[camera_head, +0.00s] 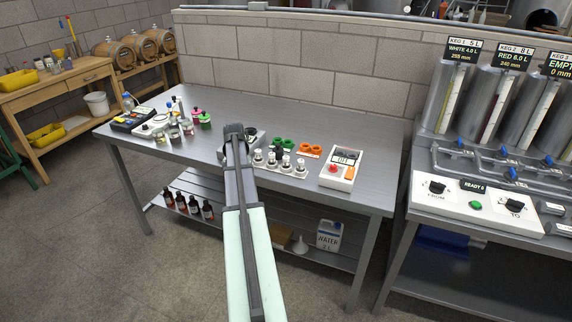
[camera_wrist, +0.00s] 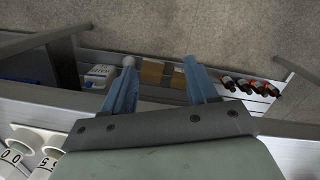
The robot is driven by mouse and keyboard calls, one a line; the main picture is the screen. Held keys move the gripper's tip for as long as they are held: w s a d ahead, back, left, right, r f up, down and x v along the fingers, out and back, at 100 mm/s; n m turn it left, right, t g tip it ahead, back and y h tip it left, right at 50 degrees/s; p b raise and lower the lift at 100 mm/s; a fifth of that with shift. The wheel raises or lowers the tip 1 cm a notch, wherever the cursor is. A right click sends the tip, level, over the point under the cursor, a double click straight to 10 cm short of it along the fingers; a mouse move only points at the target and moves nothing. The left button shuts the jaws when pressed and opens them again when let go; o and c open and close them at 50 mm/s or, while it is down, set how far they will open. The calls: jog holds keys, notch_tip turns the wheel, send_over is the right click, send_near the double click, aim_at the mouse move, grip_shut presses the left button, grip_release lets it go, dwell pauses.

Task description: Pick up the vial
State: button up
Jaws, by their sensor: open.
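No single vial can be told for sure. Several small clear glass jars (camera_head: 173,131) stand on the left part of the steel table (camera_head: 330,112) in the head view. My gripper (camera_wrist: 160,62) shows in the wrist view with its two blue fingers spread and nothing between them. It hangs at the table's front side, with the lower shelf and floor beyond the fingertips. In the head view my arm hides the gripper and part of the tabletop.
Dark bottles (camera_head: 194,207) and a water jug (camera_head: 329,236) stand on the lower shelf. The table's back middle is clear.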

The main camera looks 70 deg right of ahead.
jog(key=shift+m+t+h, duration=0.3)
jog(key=shift+m, duration=0.6)
jog(key=s+d+r, duration=0.2)
jog(key=r, duration=0.1)
jog(key=s+d+r, duration=0.2)
jog(key=d+r, duration=0.1)
jog(key=s+d+r, duration=0.2)
jog(key=d+r, duration=0.1)
jog(key=shift+s+d+r, duration=0.1)
jog(key=shift+s+r, duration=0.05)
jog(key=shift+r, duration=0.2)
notch_tip(320, 180, up, 9)
jog(key=m, duration=0.2)
send_over(286, 157)
jog(key=shift+h, duration=0.3)
jog(key=f, duration=0.7)
jog(key=shift+s+f, duration=0.15)
jog(key=shift+s, duration=0.15)
jog(key=shift+w+f, duration=0.15)
jog(key=shift+f, duration=1.35)
jog(key=shift+w+f, duration=0.15)
jog(key=shift+f, duration=1.3)
jog(key=shift+c, duration=0.4)
grip_shut()
